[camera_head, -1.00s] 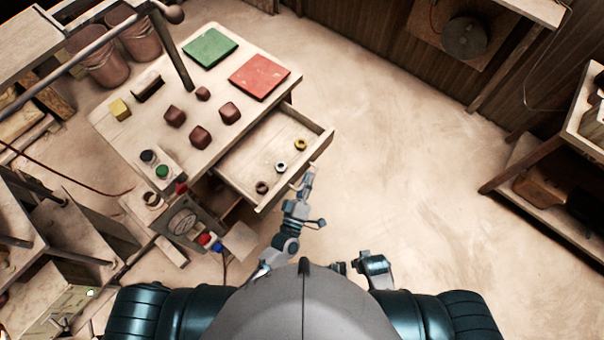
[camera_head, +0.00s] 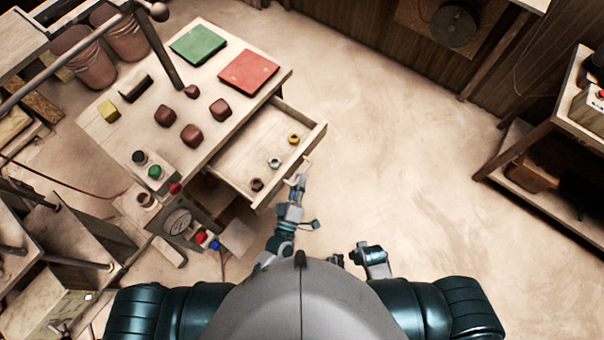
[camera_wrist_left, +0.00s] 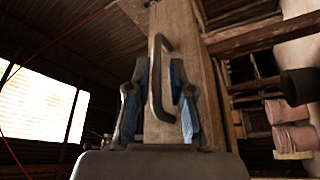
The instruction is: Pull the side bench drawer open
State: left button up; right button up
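The side bench drawer (camera_head: 243,165) stands well out from the wooden bench (camera_head: 112,140), its inside showing. Its front board (camera_wrist_left: 160,130) bears a dark bow-shaped handle (camera_wrist_left: 155,85) in the left wrist view. My left gripper (camera_head: 299,181) is at the drawer's front. In the left wrist view its two blue-padded fingers (camera_wrist_left: 161,98) stand apart, one on each side of the handle, with a gap visible beside the bar. My right gripper (camera_head: 350,258) is low in the head view, away from the drawer, partly hidden; its finger state is unclear.
Three nuts, gold (camera_head: 293,139), silver (camera_head: 274,162) and brown (camera_head: 257,184), lie in the drawer. The bench top holds a green tile (camera_head: 198,44), a red tile (camera_head: 248,70) and several brown blocks (camera_head: 191,135). A gauge box (camera_head: 178,222) stands left of the drawer. Floor to the right is clear.

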pick_arm(q)
jog(key=v, duration=0.9)
jog(key=shift+s+f, duration=0.15)
jog(key=shift+s, duration=0.15)
pick_arm(e)
jog(key=shift+a, duration=0.1)
pick_arm(q)
jog(key=s+a+f+m+g+y+p, duration=0.1)
jog(key=a+f+m+g, duration=0.3)
jog(key=f, duration=0.6)
jog(key=s+a+f+m+g+y+p, duration=0.1)
jog(key=a+f+m+g, duration=0.2)
jog(key=f+m+g, duration=0.55)
jog(key=s+a+f+n+g+y+p, duration=0.1)
jog(key=s+a+f+g+y, duration=0.3)
jog(key=s+a+f, duration=0.7)
jog(key=shift+s+a+f+n+g, duration=0.35)
jog(key=shift+s+a+n+g, duration=0.1)
jog(key=shift+n+g, duration=0.15)
pick_arm(e)
jog(key=s+f, duration=0.4)
jog(key=f, duration=0.3)
jog(key=shift+d+f, duration=0.2)
jog(key=shift+d, duration=0.1)
